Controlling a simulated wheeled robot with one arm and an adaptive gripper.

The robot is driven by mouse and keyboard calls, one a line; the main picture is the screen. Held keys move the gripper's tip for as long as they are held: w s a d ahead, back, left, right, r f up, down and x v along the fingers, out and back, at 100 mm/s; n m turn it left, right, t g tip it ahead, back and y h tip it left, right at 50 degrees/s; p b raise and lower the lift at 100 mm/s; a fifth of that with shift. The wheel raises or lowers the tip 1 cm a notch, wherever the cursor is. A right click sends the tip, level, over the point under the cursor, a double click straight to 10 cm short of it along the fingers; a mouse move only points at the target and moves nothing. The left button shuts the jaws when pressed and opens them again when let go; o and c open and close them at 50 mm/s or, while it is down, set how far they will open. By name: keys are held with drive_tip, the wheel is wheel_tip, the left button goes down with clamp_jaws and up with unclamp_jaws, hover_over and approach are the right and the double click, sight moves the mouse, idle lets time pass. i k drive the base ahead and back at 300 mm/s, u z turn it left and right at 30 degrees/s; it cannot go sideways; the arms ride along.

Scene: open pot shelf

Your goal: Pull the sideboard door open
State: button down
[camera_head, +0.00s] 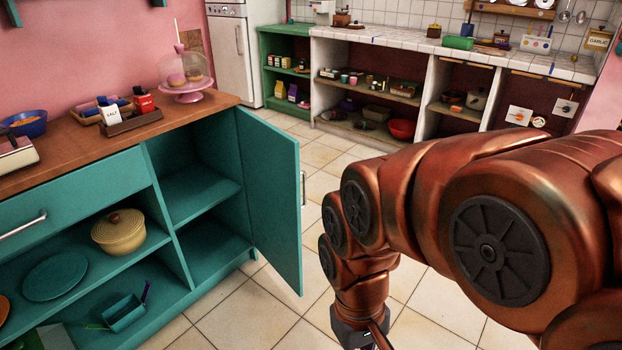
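The teal sideboard (70,190) with a brown wooden top stands at the left. Its teal door (270,198) hangs on the right side and stands swung out from the front, showing two empty inner compartments, one above the other. A metal handle (303,188) is on the door's outer face, seen edge-on. My copper-coloured arm reaches in from the right. My gripper (368,342) is at the bottom edge, to the right of and below the door, apart from it and the handle. Its fingertips are cut off by the frame, so I cannot see their opening.
A yellow lidded pot (119,231), a teal plate (56,277) and a teal box (124,312) sit on the left open shelves. A glass-domed cake stand (188,92) stands on the top. Tiled floor (320,155) is clear between the door and the back counter (400,48).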

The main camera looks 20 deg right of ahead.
sight(270, 157)
drive_tip(key=i, duration=0.75)
drive_tip(key=u, duration=2)
